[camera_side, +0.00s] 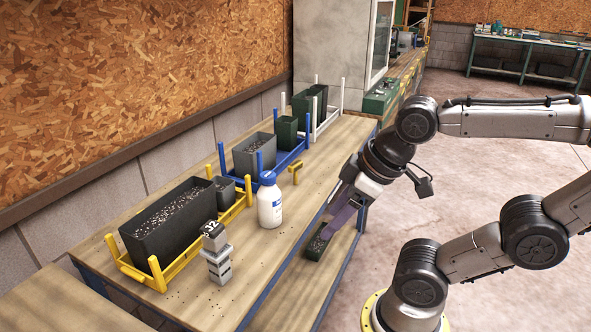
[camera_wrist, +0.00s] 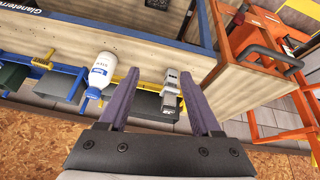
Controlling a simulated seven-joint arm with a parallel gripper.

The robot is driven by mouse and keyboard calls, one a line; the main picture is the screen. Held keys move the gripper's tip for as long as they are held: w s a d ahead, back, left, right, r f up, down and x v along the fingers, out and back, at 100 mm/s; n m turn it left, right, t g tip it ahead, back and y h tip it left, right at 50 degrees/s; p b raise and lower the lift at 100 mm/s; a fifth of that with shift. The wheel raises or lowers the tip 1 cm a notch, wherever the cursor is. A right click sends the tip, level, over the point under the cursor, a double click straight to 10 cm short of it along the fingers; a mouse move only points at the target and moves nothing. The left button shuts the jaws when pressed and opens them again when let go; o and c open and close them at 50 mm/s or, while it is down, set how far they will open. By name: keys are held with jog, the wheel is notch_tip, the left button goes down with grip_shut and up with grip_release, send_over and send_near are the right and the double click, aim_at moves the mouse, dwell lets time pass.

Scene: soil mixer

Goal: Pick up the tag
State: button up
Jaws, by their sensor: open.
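The stand also shows in the wrist view (camera_wrist: 170,102), between my fingers in the picture, but the number cannot be read there. My gripper (camera_side: 325,236) has purple fingers and is open and empty. In the side view it is at the bench's front edge, well to the right of the tag and apart from it. The fingers also show in the wrist view (camera_wrist: 158,80).
A white bottle with a blue cap (camera_side: 269,203) stands between the tag and my gripper. Behind are a yellow rack (camera_side: 155,283) with a soil box (camera_side: 165,245), a blue rack (camera_side: 291,158) and a small yellow piece (camera_side: 296,170). The bench front is mostly clear.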

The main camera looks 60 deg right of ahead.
jog(key=w+d+r+n+h, duration=0.2)
jog(key=w+d+r+n, duration=0.2)
jog(key=w+r+n, duration=0.4)
jog(key=w+d+r+n+g+h, duration=0.2)
jog(key=w+d+n, duration=0.3)
jog(key=w+d, duration=0.55)
jog(key=g, duration=0.5)
send_over(298, 171)
jog(key=w, duration=0.1)
jog(key=shift+n, duration=0.4)
jog(key=f, duration=2)
jog(key=shift+a+f, duration=0.2)
jog(key=shift+a, duration=0.1)
jog(key=shift+w+x, duration=0.2)
jog(key=shift+x, duration=1.4)
jog(key=shift+w+x, duration=0.2)
jog(key=shift+x, duration=1.4)
jog(key=shift+c, duration=0.2)
